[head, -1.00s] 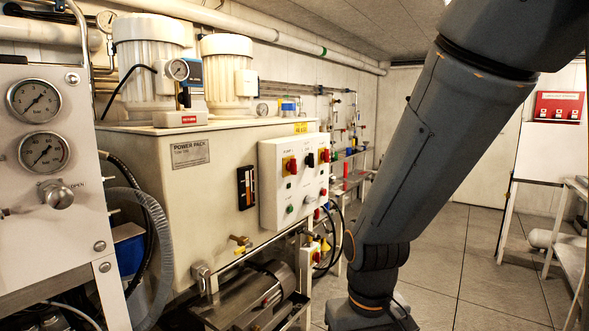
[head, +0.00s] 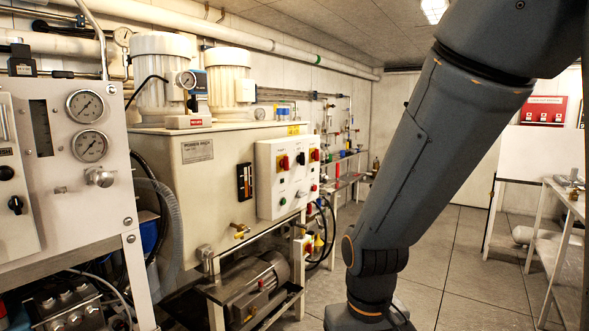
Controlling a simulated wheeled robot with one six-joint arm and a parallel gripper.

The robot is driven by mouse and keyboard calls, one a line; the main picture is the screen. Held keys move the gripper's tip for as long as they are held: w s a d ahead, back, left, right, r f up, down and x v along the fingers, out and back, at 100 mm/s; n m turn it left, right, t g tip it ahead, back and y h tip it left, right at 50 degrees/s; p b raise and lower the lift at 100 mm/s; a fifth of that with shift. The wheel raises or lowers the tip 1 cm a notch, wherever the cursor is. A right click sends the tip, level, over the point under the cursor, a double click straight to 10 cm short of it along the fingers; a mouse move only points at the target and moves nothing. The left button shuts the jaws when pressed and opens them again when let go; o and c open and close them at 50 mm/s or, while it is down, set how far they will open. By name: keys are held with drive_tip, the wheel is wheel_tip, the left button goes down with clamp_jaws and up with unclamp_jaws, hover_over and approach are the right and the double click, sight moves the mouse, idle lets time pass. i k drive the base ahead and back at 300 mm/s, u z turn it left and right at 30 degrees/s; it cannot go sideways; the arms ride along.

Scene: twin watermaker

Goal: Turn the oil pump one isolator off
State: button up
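A white control box (head: 287,178) is mounted on the front of the cream power pack tank (head: 210,190). It carries two red rotary isolators on yellow plates: one at the upper left (head: 284,163) and one at the upper right (head: 314,155). A black switch (head: 300,159) sits between them. The labels are too small to read now, and I cannot tell the handle positions for sure. My arm comes down on the right, clear of the box. My gripper is below the bottom edge and does not show.
A gauge panel (head: 90,190) stands at the near left. A motor (head: 262,280) sits low under the tank on a frame. Tiled floor (head: 455,260) is open on the right. A white table (head: 560,190) stands at the far right, with a red panel (head: 545,110) behind.

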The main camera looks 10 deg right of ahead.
sight(285, 163)
drive_tip(key=z, duration=0.75)
drive_tip(key=i, duration=1.1)
